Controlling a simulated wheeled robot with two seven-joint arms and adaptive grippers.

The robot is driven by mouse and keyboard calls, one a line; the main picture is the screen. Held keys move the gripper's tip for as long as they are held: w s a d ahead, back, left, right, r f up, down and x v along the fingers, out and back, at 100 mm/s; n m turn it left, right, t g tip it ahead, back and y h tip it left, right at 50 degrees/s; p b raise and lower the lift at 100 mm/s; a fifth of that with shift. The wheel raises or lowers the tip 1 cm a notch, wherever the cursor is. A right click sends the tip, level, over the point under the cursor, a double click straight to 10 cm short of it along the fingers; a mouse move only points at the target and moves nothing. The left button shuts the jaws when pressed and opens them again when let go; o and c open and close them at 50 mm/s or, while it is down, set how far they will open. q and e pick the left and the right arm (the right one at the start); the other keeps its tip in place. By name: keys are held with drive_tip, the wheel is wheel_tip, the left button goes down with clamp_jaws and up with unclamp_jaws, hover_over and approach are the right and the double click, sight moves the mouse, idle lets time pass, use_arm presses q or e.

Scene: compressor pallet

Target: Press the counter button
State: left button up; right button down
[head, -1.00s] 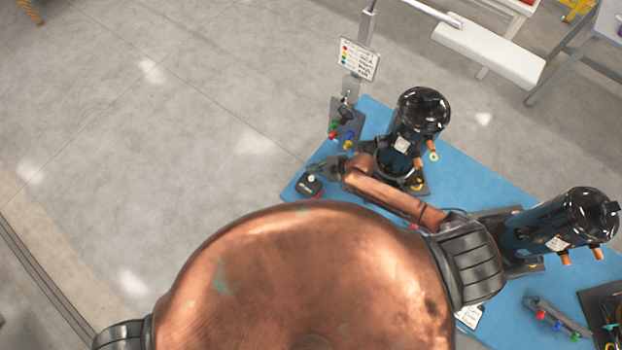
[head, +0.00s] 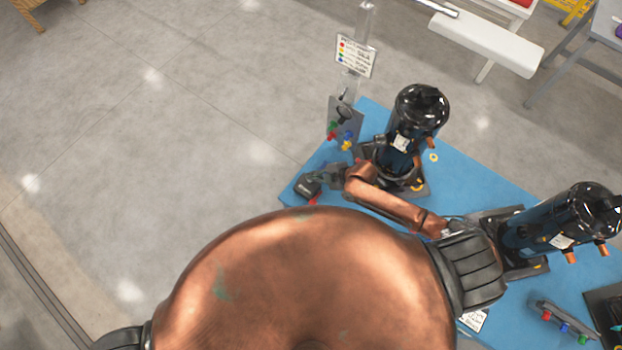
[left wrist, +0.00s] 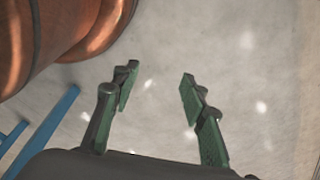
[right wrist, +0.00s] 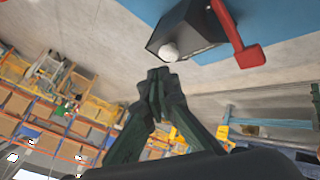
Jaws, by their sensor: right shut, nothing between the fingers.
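The counter is a small black box (head: 306,189) at the left corner of the blue table top in the head view. In the right wrist view the box (right wrist: 190,28) shows a round white button (right wrist: 169,52) and a red lever (right wrist: 250,56) at its side. My right gripper (right wrist: 157,76) is shut and empty, its fingertips close to the white button. I cannot tell if they touch it. In the head view this gripper (head: 320,178) is over the box and hides the button. My left gripper (left wrist: 158,82) is open and empty above the bare floor.
Two dark compressors (head: 415,120) (head: 565,222) stand on the blue surface (head: 470,165), the nearer one close beside my right forearm. A post with a sign (head: 355,56) and a panel with coloured knobs (head: 343,125) stand behind the box. The floor to the left is clear.

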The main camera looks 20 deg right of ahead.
drive_tip(key=shift+w, duration=0.2)
drive_tip(key=shift+f, duration=0.15)
drive_tip(key=shift+s+f, duration=0.1)
drive_tip(key=shift+f, duration=0.15)
drive_tip(key=shift+f+b, duration=0.1)
drive_tip(key=shift+b, duration=0.2)
use_arm(q)
drive_tip(key=s, duration=0.2)
drive_tip(key=s+f, duration=0.1)
drive_tip(key=shift+s+g, duration=0.3)
drive_tip(key=shift+s, duration=0.1)
